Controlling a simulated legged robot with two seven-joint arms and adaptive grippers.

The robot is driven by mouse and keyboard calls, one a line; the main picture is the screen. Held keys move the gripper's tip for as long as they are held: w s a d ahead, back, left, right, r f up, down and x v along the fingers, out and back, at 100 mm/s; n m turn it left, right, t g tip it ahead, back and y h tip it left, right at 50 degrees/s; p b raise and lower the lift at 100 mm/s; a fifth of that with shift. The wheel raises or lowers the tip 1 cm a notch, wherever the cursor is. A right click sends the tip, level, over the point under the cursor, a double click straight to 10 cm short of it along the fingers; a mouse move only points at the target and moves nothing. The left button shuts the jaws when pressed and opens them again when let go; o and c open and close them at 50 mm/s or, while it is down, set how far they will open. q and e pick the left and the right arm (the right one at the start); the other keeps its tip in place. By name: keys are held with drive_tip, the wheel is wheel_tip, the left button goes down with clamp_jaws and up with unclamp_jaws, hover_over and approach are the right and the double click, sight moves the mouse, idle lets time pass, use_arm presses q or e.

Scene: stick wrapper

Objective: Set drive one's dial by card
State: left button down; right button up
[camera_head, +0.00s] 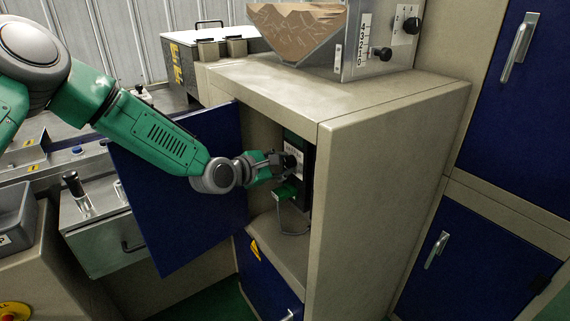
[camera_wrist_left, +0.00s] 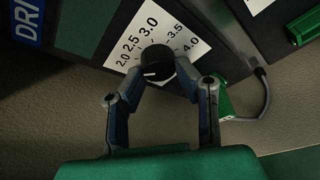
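Drive one's dial (camera_wrist_left: 156,66) is a round black knob with a short white mark, which points left in the left wrist view. Around its far side is a white scale plate (camera_wrist_left: 133,43) printed 2.0 to 4.0. The plate also shows in the head view (camera_head: 293,160), inside the open cabinet. My left gripper (camera_wrist_left: 157,73) reaches into the cabinet, with a fingertip against each side of the dial; it also shows in the head view (camera_head: 285,160). A blue label beginning "DRI" (camera_wrist_left: 27,20) is cut off. I cannot make out a setting card. My right gripper is out of view.
A green connector (camera_head: 284,191) with a grey cable hangs below the dial. The cabinet's side wall (camera_head: 385,190) is close on the right. A hopper (camera_head: 300,35) stands on top.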

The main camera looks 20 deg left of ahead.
use_arm(q)
drive_tip(key=shift+d+r, duration=0.1)
drive_tip(key=shift+r, duration=0.1)
drive_tip(key=shift+m, duration=0.3)
drive_tip(key=shift+d+m+t+b, duration=0.2)
drive_tip(key=shift+m+t+b, duration=0.3)
drive_tip(key=shift+m, duration=0.3)
drive_tip(key=m, duration=0.1)
drive_tip(key=m+t+b, duration=0.1)
drive_tip(key=m+y+b, duration=0.1)
drive_tip(key=shift+s+d+f+m+t, duration=0.1)
drive_tip(key=shift+f+m+t, duration=0.15)
drive_tip(key=shift+m+t, duration=0.05)
drive_tip(key=m+b, duration=0.1)
drive_tip(key=m+t+b, duration=0.1)
drive_tip(key=m+b, duration=0.1)
drive_tip(key=m, duration=0.1)
drive_tip(key=shift+s+d+f+t, duration=0.1)
drive_tip(key=shift+f+t, duration=0.15)
drive_tip(key=shift+t, duration=0.05)
drive_tip(key=shift+s+f+m+t+h+b, duration=0.1)
drive_tip(key=shift+m+t+h+b, duration=0.15)
drive_tip(key=shift+m+b, duration=0.55)
drive_tip(key=shift+f+m+t+h+b, duration=0.1)
drive_tip(key=shift+m+t+h+b, duration=0.25)
drive_tip(key=shift+m, duration=0.75)
drive_tip(key=c, duration=1.2)
unclamp_jaws()
drive_tip(key=shift+y, duration=0.3)
